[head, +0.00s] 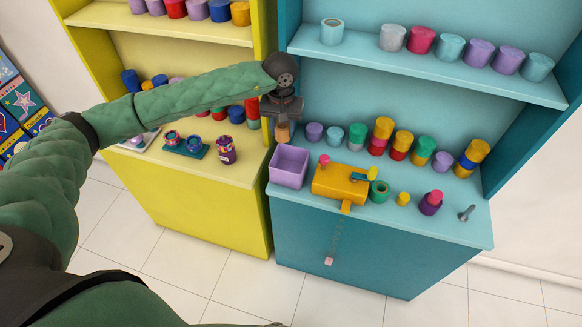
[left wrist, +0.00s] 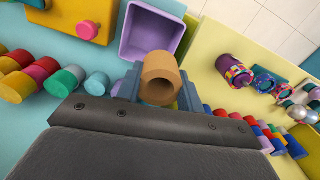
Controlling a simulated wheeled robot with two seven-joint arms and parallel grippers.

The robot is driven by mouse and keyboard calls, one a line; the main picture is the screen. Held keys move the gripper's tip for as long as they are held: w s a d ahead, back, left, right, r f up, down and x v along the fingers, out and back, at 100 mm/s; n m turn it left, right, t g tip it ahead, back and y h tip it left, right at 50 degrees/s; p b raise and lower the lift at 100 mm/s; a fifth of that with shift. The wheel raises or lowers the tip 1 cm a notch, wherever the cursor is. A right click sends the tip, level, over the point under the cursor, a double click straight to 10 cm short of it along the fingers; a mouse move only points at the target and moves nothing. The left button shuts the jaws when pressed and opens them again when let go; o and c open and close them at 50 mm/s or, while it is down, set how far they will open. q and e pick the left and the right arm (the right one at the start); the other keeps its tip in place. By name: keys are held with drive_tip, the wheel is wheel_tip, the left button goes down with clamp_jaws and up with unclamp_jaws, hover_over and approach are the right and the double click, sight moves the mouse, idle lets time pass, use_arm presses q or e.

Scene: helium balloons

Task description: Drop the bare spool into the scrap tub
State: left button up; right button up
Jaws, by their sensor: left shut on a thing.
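The scrap tub is a square purple open box (head: 289,178) on the left end of the teal counter. It also shows in the left wrist view (left wrist: 127,38). The spool appears just above the tub's back rim in the head view. My right gripper is not in view.
A yellow-orange machine (head: 335,183) stands right of the tub, with a green ring (head: 379,191) beside it. Several coloured spools line the counter's back and the shelf (head: 440,65) above. A yellow cabinet (head: 215,205) with a dark patterned jar (head: 226,150) adjoins on the left.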

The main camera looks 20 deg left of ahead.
sight(284, 141)
use_arm(q)
drive_tip(key=shift+s+d+f, duration=0.1)
drive_tip(key=shift+d+f, duration=0.15)
drive_tip(key=shift+f, duration=0.5)
wheel_tip(284, 141, down, 3)
drive_tip(key=shift+a+r+p, duration=0.1)
drive_tip(key=shift+a+p, duration=0.05)
drive_tip(key=shift+p, duration=0.3)
drive_tip(key=shift+f, duration=0.7)
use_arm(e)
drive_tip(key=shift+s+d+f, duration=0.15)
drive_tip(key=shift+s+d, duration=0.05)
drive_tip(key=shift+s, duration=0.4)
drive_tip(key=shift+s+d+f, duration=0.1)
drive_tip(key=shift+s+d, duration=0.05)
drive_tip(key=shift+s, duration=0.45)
use_arm(q)
drive_tip(key=o, duration=1.2)
